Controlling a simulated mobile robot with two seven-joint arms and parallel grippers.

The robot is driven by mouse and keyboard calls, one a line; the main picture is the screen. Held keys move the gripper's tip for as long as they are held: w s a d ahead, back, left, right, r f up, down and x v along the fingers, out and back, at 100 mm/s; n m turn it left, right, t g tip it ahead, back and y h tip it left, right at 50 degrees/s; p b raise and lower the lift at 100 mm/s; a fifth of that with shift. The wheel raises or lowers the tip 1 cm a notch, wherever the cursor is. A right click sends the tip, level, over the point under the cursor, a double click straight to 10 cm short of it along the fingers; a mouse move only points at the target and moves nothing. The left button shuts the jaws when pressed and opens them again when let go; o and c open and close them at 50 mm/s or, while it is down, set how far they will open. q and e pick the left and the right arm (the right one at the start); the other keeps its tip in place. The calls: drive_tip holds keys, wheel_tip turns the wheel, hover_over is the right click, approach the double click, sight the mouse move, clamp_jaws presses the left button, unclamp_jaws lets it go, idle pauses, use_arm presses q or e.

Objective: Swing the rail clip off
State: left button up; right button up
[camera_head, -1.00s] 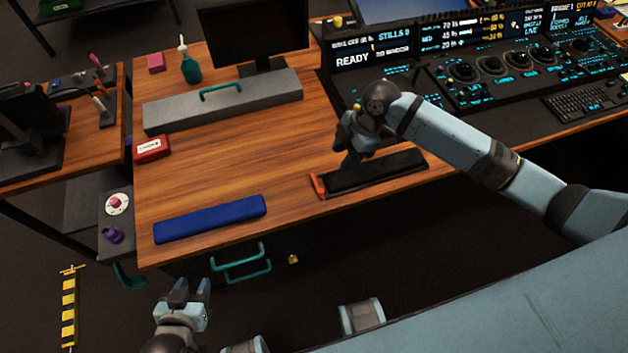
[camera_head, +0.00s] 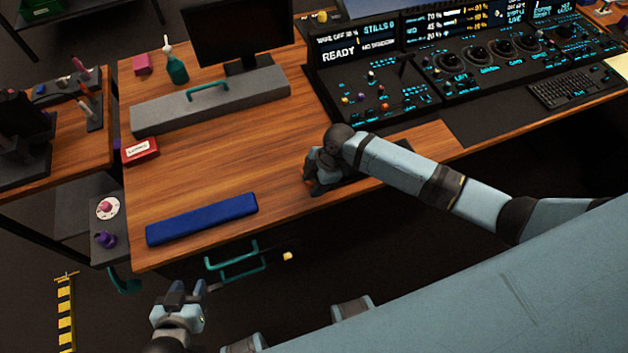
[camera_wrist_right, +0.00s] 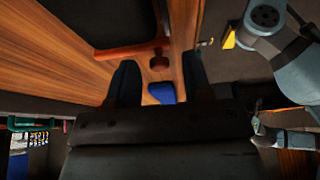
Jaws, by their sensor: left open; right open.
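The orange rail clip (camera_wrist_right: 130,51) lies across the end of a black padded rail (camera_wrist_right: 112,20) in the right wrist view, with a dark orange knob (camera_wrist_right: 158,62) at its end. In the head view the clip is almost wholly hidden by my right gripper (camera_head: 313,188). In the wrist view this gripper (camera_wrist_right: 160,76) is open, its fingers pointing at the clip's knob end, with the knob between and just beyond the tips; I cannot tell if they touch. My left gripper (camera_head: 186,294) is open and empty, in front of the desk, low at the left.
A blue bar (camera_head: 203,219) lies along the desk's front edge, left of my right gripper. A grey box (camera_head: 210,103) with a teal handle, a red box (camera_head: 140,150) and a control panel (camera_head: 470,75) stand further back. The wooden desk (camera_head: 225,165) between is clear.

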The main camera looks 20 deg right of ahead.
drive_tip(key=shift+c, duration=0.3)
clamp_jaws()
drive_tip(key=shift+a, duration=0.1)
